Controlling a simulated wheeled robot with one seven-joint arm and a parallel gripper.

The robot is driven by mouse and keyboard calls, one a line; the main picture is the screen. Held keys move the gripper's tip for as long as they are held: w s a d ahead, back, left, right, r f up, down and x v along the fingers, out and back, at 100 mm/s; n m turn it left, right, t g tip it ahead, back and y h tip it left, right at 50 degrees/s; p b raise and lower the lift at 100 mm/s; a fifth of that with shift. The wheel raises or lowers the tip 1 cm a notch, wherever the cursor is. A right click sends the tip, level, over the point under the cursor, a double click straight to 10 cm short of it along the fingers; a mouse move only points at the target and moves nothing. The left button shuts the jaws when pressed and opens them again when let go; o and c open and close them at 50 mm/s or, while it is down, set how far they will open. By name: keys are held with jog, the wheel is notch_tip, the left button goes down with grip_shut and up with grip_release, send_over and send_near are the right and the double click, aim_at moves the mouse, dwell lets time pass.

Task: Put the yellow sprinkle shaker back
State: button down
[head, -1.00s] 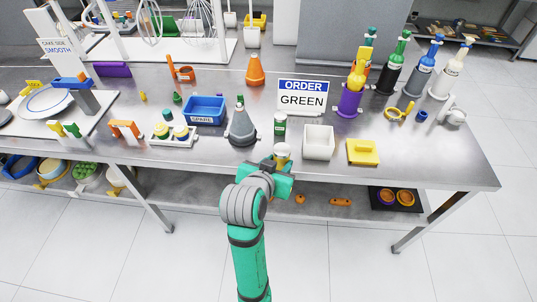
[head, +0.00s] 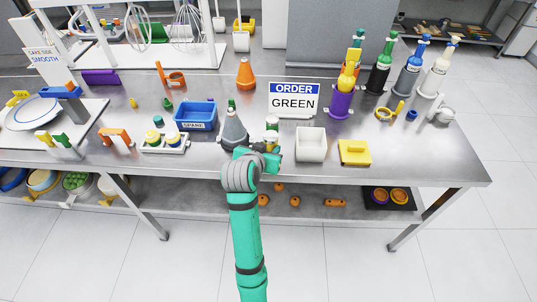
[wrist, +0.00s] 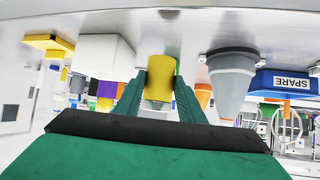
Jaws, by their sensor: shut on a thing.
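The yellow sprinkle shaker (wrist: 160,72) is between my gripper's fingers in the wrist view, which looks upside down. My gripper (wrist: 159,92) is shut on it. In the head view my gripper (head: 268,154) is at the table's front edge, between the grey cone and the white bin, and largely hides the shaker. I cannot tell whether the shaker touches the table.
The grey cone (head: 233,132) is close on the left, with the blue SPARE bin (head: 196,124) beyond. The white bin (head: 311,151) and a yellow block (head: 354,155) are on the right. The ORDER GREEN sign (head: 295,101) stands behind. Bottles (head: 379,80) stand at back right.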

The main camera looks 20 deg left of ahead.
jog(key=shift+w+a+f, duration=0.1)
jog(key=shift+w+f, duration=0.5)
jog(key=shift+f, duration=0.15)
jog(key=shift+w+f, duration=0.1)
jog(key=shift+f, duration=1.5)
jog(key=shift+f, duration=0.2)
jog(key=c, duration=1.2)
grip_release()
jog(key=shift+r, duration=0.1)
